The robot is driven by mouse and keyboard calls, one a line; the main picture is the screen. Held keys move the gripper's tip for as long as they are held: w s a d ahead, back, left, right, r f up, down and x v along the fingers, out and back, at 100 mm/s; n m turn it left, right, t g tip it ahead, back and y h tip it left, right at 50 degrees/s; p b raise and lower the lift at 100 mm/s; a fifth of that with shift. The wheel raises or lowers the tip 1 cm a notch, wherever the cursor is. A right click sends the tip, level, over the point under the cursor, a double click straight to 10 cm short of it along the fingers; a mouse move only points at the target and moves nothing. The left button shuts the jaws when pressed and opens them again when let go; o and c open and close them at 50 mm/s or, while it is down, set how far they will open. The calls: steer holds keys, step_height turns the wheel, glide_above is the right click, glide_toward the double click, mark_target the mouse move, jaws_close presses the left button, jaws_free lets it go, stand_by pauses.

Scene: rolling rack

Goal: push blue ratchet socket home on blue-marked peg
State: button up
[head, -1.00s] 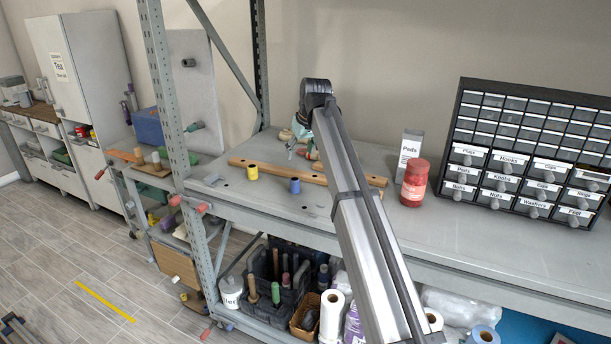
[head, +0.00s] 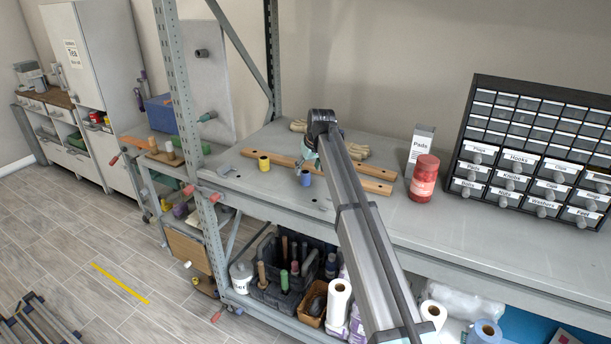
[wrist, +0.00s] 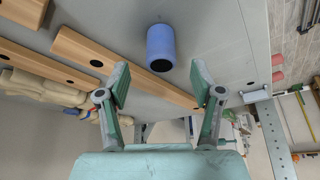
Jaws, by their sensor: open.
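The blue ratchet socket (head: 305,178) is a short blue cylinder standing upright on the rack's grey shelf, in front of a wooden strip. In the wrist view the socket (wrist: 160,42) lies ahead of and between the fingertips, its dark round opening showing; the fingers do not touch it. My gripper (wrist: 160,82) has its two green fingers spread wide with nothing between them. In the head view my gripper (head: 308,163) is small and partly hidden by my arm, just behind and above the socket. I cannot pick out a blue-marked peg for certain.
A yellow socket (head: 264,163) stands to the left. A red jar (head: 424,178), a Pads box (head: 420,145) and a drawer cabinet (head: 540,150) stand right. A rack upright (head: 177,90) rises left.

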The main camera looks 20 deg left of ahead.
mark_target(307, 173)
steer(key=shift+p+x, duration=1.25)
steer(key=shift+x, duration=1.25)
steer(key=shift+s, duration=0.1)
steer(key=c, duration=1.2)
